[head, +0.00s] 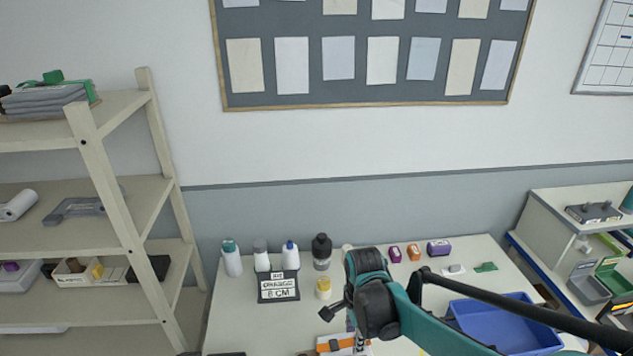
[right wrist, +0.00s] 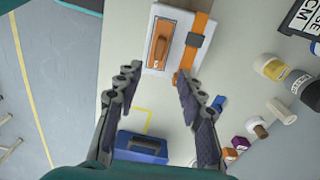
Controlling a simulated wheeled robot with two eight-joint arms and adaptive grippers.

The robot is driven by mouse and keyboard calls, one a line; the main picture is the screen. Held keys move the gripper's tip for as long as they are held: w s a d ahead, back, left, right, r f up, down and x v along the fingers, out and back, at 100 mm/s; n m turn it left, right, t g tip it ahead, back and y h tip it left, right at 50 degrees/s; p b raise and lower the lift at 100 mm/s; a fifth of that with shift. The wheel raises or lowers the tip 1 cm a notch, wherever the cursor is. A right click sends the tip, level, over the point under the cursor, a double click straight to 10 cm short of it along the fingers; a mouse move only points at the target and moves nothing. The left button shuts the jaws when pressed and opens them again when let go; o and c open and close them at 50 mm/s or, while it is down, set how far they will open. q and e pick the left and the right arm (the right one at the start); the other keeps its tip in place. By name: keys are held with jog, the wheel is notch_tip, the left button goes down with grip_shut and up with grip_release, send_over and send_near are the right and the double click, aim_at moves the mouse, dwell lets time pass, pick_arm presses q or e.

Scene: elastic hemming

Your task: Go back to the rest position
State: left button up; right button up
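My right gripper (right wrist: 157,76) is open and empty in the right wrist view, its two dark fingers spread apart. Beyond its fingertips lies a white board (right wrist: 154,60) with an orange handle-like block (right wrist: 160,46) and an orange strip (right wrist: 198,28) with a dark clip (right wrist: 194,40). One fingertip overlaps the lower end of the strip in the picture; I cannot tell whether they touch. In the head view my right arm reaches over the table from the right, largely hiding its gripper. My left gripper is not in view.
On the table (head: 232,318) stand several bottles (head: 232,259), a sign (head: 278,287) reading "ORANGE 8 CM", and small coloured spools (head: 439,248). A blue tray (head: 520,345) lies under my right arm. Shelves (head: 110,190) stand at the left, a rack (head: 540,225) at the right.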

jog(key=s+d+f+n+t+b, duration=0.2)
jog(key=s+n+b, duration=0.3)
jog(key=n, duration=0.3)
jog(key=s+d+f+n+t+b, duration=0.2)
jog(key=s+n+t+b, duration=0.3)
jog(key=n, duration=0.3)
jog(key=shift+d+n+b, duration=0.3)
jog(key=shift+d+b, duration=0.05)
jog(key=shift+b, duration=0.55)
jog(key=shift+s, duration=0.1)
